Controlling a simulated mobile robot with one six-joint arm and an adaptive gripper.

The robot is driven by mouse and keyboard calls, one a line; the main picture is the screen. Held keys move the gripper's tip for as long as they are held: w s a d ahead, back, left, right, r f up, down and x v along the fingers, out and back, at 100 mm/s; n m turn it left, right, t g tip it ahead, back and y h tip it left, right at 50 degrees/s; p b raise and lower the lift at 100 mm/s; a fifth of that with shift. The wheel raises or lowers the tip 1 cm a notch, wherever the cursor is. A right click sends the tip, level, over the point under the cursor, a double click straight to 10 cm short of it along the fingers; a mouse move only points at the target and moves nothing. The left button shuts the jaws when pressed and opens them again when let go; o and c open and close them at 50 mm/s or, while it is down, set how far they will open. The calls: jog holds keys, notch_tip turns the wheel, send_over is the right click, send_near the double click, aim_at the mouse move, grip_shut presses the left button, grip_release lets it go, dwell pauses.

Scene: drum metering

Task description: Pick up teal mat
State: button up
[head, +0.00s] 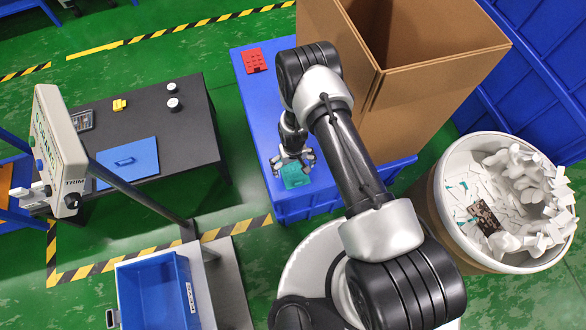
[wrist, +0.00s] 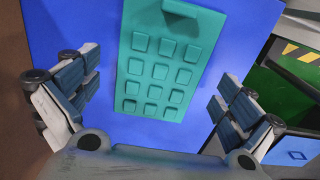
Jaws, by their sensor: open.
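The teal mat (wrist: 158,62) is a flat rectangle with rows of raised pads and a small raised tab (wrist: 181,9) at its far end. It lies on the blue crate top (wrist: 80,22). In the head view the teal mat (head: 294,175) is partly hidden under my gripper (head: 292,160). My gripper (wrist: 155,105) is open and empty, with one finger on each side of the mat in the wrist view. The fingers look apart from the mat. How high they are above it I cannot tell.
A red mat (head: 254,60) lies on the same blue surface, farther back. A tall cardboard box (head: 400,75) stands right of my arm. A black table (head: 185,135) with a blue mat (head: 127,163) is at the left. A drum of white scraps (head: 445,195) stands at the right.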

jog(key=c, duration=1.7)
jog(key=shift+o, duration=0.2)
jog(key=shift+r, duration=0.1)
